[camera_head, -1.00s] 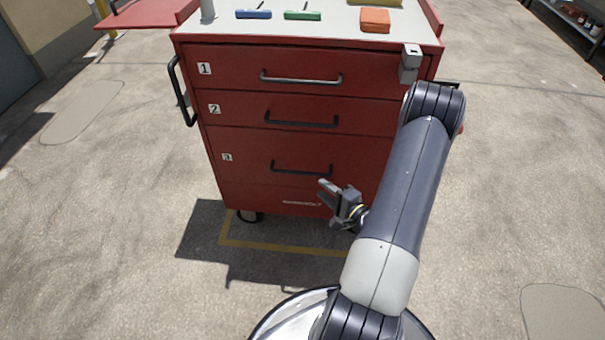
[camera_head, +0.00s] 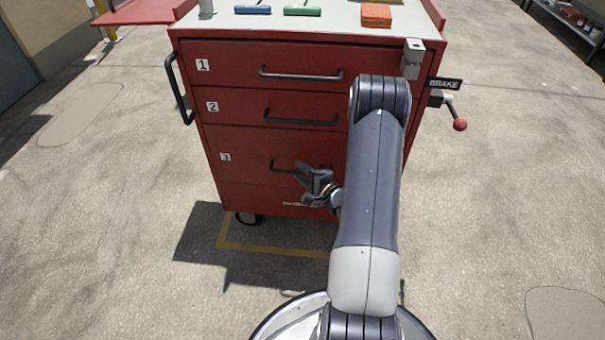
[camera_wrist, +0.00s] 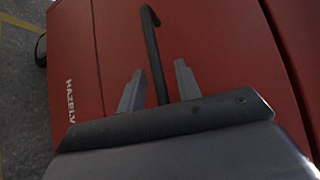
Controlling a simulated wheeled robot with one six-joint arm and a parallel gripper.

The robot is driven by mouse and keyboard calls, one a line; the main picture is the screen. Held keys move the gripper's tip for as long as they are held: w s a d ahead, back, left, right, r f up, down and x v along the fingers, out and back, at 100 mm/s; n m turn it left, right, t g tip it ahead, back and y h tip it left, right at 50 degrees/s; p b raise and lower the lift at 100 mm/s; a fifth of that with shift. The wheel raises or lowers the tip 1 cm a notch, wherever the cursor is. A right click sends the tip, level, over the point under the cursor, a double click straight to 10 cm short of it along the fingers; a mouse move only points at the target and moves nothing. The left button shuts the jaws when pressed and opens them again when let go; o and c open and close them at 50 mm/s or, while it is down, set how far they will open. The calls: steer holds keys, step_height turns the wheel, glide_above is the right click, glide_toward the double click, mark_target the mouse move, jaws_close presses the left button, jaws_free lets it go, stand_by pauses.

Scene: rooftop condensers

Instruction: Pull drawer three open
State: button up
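Drawer three (camera_head: 245,150), marked with a 3 label, is the lowest numbered drawer of the red cabinet and looks flush with its front. Its dark bar handle (camera_head: 280,166) is partly hidden by my gripper (camera_head: 310,182), which is in front of its right part. In the wrist view the two grey fingers of my gripper (camera_wrist: 158,88) are apart. The handle (camera_wrist: 152,45) runs in between them, with a gap showing on each side. I cannot tell how deep the bar lies between the fingers.
Drawers one (camera_head: 230,62) and two (camera_head: 235,105) above look shut. A brake lever (camera_head: 452,110) with a red knob sticks out at the cabinet's right. A black side handle (camera_head: 178,90) is at the left. The concrete floor around is clear.

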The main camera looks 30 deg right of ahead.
jaws_close()
steer(key=shift+s+a, duration=0.1)
stand_by(0.6)
